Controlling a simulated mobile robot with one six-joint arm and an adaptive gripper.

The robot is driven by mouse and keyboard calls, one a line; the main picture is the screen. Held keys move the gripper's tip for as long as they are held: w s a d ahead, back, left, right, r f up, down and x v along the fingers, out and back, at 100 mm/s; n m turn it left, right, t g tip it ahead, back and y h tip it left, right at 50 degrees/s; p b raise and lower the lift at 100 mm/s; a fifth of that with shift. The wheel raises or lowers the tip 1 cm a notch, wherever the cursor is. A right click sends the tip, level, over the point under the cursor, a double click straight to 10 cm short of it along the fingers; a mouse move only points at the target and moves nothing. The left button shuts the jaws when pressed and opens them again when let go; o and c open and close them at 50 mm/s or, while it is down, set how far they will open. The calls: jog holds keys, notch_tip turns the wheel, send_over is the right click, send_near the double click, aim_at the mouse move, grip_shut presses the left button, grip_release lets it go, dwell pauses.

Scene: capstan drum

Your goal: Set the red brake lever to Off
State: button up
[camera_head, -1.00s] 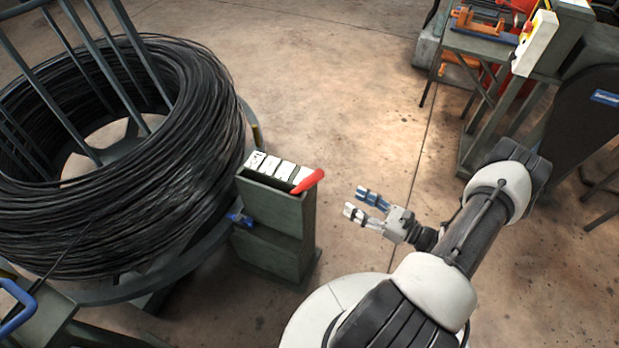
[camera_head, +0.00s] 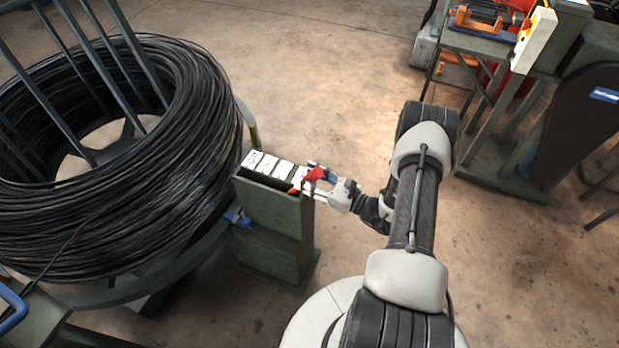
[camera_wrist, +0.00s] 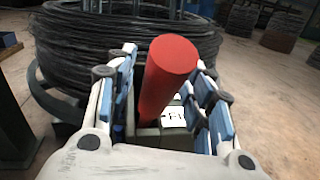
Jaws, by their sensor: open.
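The red brake lever (camera_head: 314,175) sticks up at the right end of the grey-green brake box (camera_head: 275,225). White label plates (camera_head: 270,163) with dark marks lie in a row along the box top; their text is too small to read in the head view. My gripper (camera_head: 312,180) is at the lever, its fingers reaching in from the right. In the wrist view the red lever (camera_wrist: 168,75) stands between my two open fingers (camera_wrist: 165,95), with no clear contact.
A large coil of black wire (camera_head: 190,130) on a metal stand is just left of the box. A bench with tools (camera_head: 485,40) and a white control box (camera_head: 534,40) stand at the upper right. Open floor (camera_head: 330,90) lies behind the brake box.

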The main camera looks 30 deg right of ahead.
jog(key=shift+c, duration=0.4)
grip_shut()
dwell(0.4)
